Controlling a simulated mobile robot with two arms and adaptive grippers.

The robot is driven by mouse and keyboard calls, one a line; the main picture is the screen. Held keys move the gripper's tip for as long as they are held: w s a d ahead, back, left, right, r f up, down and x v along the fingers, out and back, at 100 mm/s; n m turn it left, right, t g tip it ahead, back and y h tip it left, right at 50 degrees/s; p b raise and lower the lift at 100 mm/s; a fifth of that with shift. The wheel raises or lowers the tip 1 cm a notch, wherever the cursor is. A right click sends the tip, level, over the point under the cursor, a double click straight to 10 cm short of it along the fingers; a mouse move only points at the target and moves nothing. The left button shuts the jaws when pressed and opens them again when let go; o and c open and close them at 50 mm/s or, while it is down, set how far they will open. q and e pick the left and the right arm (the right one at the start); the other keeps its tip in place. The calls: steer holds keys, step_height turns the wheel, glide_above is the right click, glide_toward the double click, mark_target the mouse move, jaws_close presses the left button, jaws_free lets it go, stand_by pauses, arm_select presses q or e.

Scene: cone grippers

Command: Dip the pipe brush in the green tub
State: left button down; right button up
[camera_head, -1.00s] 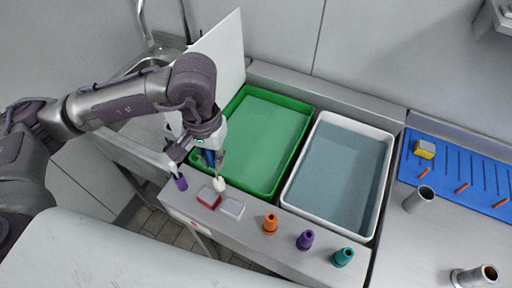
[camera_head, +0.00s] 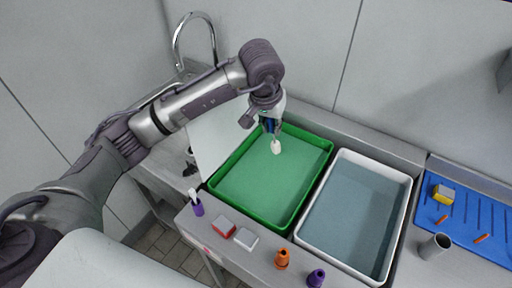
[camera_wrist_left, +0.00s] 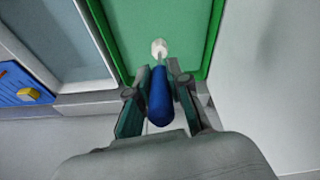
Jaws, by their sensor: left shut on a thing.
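My left gripper (camera_head: 270,122) is shut on the blue handle of the pipe brush (camera_head: 276,147). The brush's pale bristle head points down over the far part of the green tub (camera_head: 216,193), which holds green liquid. I cannot tell whether the head touches the liquid. In the left wrist view the blue handle of the brush (camera_wrist_left: 160,98) lies between the fingers of my left gripper (camera_wrist_left: 158,88), with the white head beyond it against the green tub (camera_wrist_left: 122,72). My right gripper is not in view.
A white tub (camera_head: 402,215) of grey-blue liquid stands right of the green one. Along the front edge are a purple holder with a white-headed brush (camera_head: 197,207), a red sponge (camera_head: 223,228), a pale block (camera_head: 246,239) and orange (camera_head: 282,259) and purple (camera_head: 316,278) cones.

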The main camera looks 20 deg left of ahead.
arm_select(q)
steer(key=shift+w, duration=0.45)
steer(key=shift+f+b, duration=0.45)
steer(key=shift+f, duration=0.3)
step_height(320, 180, down, 10)
steer(key=b, duration=0.7)
steer(key=shift+r+b, duration=0.15)
steer(key=shift+b, duration=0.25)
steer(key=shift+r, duration=0.1)
steer(key=shift+r+p, duration=2)
steer(key=shift+r, duration=2.6)
steer(key=shift+r+p, duration=0.75)
steer(key=shift+r, duration=1.25)
